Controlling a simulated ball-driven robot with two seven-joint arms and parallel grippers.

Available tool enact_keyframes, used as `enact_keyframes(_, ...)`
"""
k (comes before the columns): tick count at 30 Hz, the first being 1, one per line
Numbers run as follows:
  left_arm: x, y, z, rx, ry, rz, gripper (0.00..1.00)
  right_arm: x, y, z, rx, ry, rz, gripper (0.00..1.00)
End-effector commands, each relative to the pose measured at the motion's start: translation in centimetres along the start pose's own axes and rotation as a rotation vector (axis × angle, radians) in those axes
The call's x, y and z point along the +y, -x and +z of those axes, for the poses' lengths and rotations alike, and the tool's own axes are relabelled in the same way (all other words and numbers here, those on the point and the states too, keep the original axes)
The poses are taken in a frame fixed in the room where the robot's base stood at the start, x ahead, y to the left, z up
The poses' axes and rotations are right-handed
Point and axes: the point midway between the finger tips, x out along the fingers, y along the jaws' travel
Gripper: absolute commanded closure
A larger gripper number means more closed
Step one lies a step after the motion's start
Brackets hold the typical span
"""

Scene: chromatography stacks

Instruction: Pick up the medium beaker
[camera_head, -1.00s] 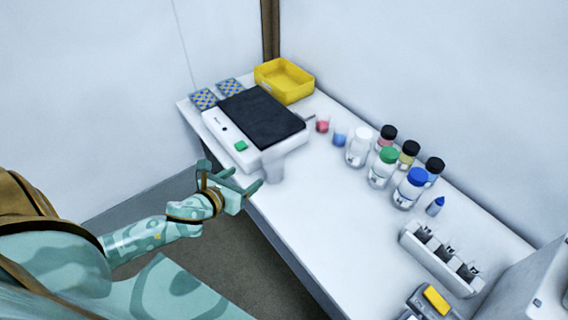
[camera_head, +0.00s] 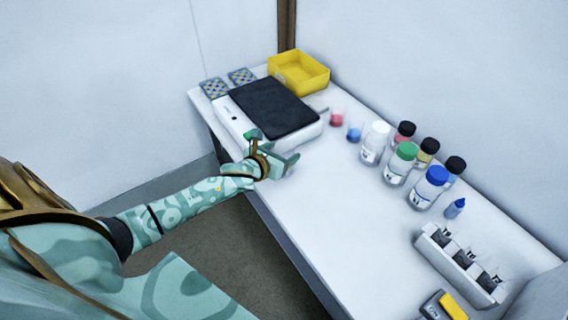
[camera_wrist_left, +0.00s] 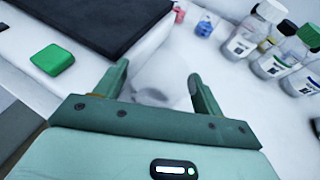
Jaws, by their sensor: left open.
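The medium beaker (camera_wrist_left: 160,84) is a clear, faint glass vessel on the white table. In the left wrist view it shows between the two green fingers of my left gripper (camera_wrist_left: 158,74). In the head view my left gripper (camera_head: 274,150) is at the near table edge, beside the stirrer plate's front corner, and mostly hides the beaker. The gripper is open, with one finger on each side of the beaker in the wrist view. I cannot tell whether either finger touches the glass. My right gripper is not in view.
The white device (camera_head: 235,118) with a black top stands just left of the beaker. Small beakers with red (camera_head: 337,118) and blue liquid (camera_head: 354,135) stand behind. Several capped bottles (camera_head: 401,163) and a rack (camera_head: 455,264) are to the right. The table's near middle is clear.

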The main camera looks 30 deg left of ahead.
Motion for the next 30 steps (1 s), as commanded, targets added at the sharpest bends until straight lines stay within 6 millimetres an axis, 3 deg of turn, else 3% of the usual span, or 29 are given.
enact_keyframes(3, 0.0, -1.1, 0.0, -0.001, -0.001, 0.000, 0.31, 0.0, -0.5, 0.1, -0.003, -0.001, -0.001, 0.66)
enact_keyframes(9, 0.0, -1.2, 0.1, -0.001, 0.000, 0.000, 0.31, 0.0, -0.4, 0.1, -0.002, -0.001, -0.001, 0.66)
enact_keyframes(10, 0.0, -1.1, 0.1, -0.001, 0.000, 0.000, 0.34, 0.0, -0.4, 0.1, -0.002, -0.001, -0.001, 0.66)
enact_keyframes(13, 0.0, -1.1, 0.1, -0.001, -0.001, 0.000, 0.61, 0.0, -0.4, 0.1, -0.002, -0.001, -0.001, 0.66)
enact_keyframes(23, 0.1, -1.1, 0.3, -0.002, -0.002, 0.000, 0.61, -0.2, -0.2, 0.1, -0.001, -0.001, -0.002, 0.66)
enact_keyframes(30, 0.1, 0.1, 3.3, -0.006, -0.005, 0.000, 0.61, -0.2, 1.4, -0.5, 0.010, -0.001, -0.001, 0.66)
